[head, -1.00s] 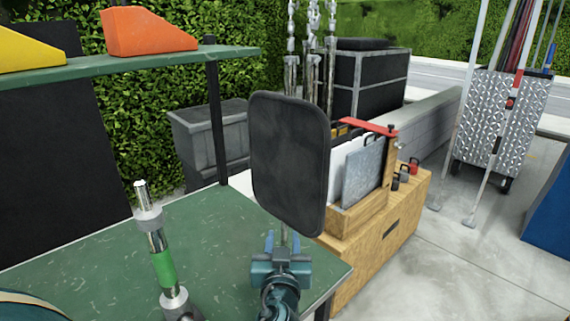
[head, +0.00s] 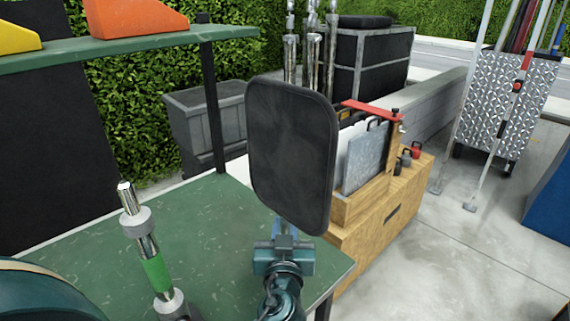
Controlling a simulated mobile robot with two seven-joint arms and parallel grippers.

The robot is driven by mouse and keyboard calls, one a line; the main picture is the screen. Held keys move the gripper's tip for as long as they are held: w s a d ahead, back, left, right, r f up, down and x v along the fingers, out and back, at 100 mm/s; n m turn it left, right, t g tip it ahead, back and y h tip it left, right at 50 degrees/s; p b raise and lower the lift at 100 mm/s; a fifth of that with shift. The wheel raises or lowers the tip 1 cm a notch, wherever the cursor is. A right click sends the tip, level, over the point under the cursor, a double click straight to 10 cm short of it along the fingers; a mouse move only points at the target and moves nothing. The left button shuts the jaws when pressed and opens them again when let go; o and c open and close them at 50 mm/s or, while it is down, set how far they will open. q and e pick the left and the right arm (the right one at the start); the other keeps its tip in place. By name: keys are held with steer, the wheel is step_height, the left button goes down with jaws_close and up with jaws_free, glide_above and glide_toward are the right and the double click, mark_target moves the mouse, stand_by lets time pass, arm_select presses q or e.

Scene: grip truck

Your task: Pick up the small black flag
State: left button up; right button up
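The small black flag (head: 291,155) is a dark panel with rounded corners, standing upright in the middle of the head view on a thin stem beneath it. The lower end of the stem is hidden behind the gripper. My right gripper is not in view.
The green bench (head: 190,240) lies below, with a metal post with a green band (head: 155,268) at left. A green shelf (head: 110,52) holds orange and yellow wedges. A wooden box (head: 385,222) stands behind the flag at right.

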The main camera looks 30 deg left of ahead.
arm_select(q)
jaws_close()
